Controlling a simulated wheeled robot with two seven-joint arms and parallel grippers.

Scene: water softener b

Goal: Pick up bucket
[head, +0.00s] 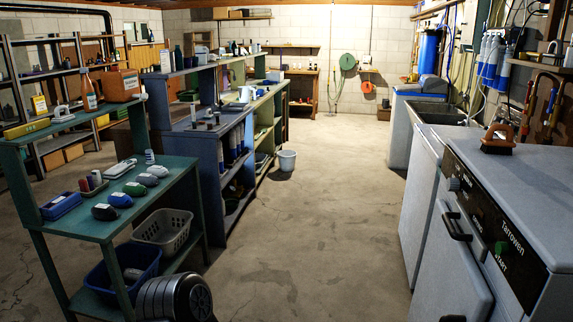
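A small white bucket (287,161) stands upright on the concrete floor, at the right side of the long shelf row, a little above the middle of the head view. Its rim faces up, and its inside is too small to make out. Nothing holds it. Neither of my grippers is in view.
A green table (102,226) stands at the left, with a blue tub (125,272) and a grey basket (163,231) on its lower shelf. White appliances (520,190) line the right. The middle floor (310,225) is clear.

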